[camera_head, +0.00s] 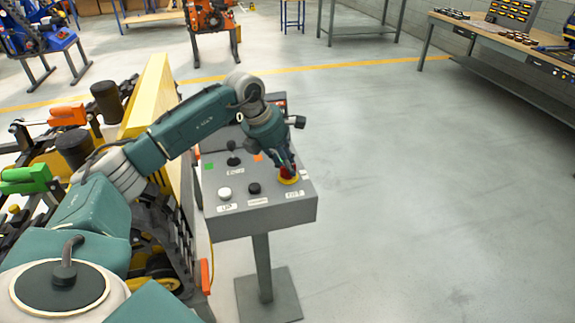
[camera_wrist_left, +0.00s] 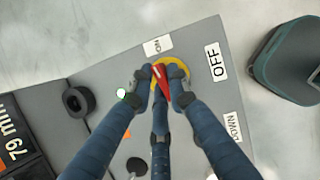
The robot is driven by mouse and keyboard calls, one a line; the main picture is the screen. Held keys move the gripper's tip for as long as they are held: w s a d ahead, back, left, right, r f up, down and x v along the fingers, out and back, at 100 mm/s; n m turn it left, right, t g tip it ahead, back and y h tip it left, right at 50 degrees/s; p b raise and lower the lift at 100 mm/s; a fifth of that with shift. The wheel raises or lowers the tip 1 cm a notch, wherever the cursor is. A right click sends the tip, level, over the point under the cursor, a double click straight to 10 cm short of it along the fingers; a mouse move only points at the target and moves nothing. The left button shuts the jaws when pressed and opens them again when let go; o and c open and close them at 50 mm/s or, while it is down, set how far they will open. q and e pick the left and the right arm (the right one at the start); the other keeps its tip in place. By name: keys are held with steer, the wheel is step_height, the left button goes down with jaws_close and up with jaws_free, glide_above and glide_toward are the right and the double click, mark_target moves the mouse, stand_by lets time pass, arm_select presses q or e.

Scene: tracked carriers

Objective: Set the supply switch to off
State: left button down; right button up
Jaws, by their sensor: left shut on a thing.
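The supply switch is a red knob (camera_head: 287,172) on a yellow round plate (camera_head: 290,181), at the right side of the grey control box (camera_head: 262,222). In the left wrist view the red knob (camera_wrist_left: 161,74) lies between my fingers, with the yellow plate (camera_wrist_left: 183,66) partly hidden. An ON label (camera_wrist_left: 158,46) and an OFF label (camera_wrist_left: 215,62) stand beside the plate. My left gripper (camera_head: 284,166) is shut on the red knob; it also shows in the left wrist view (camera_wrist_left: 164,92). My fingers hide part of the knob, and I cannot tell its exact setting. My right gripper is not in view.
The box also carries a white button (camera_head: 224,193), a black button (camera_head: 254,188) and a black lever (camera_head: 233,158). A yellow-framed machine (camera_head: 150,95) stands close on the left. The floor to the right is clear up to a workbench (camera_head: 500,40).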

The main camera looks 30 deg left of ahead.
arm_select(q)
steer(key=n+y, duration=0.1)
steer(key=n, duration=0.2)
steer(key=shift+n+t+b, duration=0.3)
steer(key=n+y+b, duration=0.1)
steer(key=n+y, duration=0.1)
steer(key=n, duration=0.2)
steer(key=shift+n, duration=0.3)
steer(key=n, duration=0.2)
steer(key=n+y+b, duration=0.1)
steer(key=n, duration=0.1)
steer(key=shift+s+r+y, duration=0.1)
steer(key=shift+s+y, duration=0.05)
steer(key=shift+y, duration=0.15)
steer(key=shift+n+g+y+b, duration=0.5)
steer(key=shift+n+g, duration=0.1)
steer(key=shift+n, duration=1.2)
steer(key=c, duration=1.9)
jaws_free()
steer(key=shift+s, duration=0.1)
steer(key=shift+c, duration=0.2)
steer(key=shift+r, duration=0.15)
steer(key=v, duration=1.1)
steer(key=shift+d+r, duration=0.15)
steer(key=shift+r, duration=0.2)
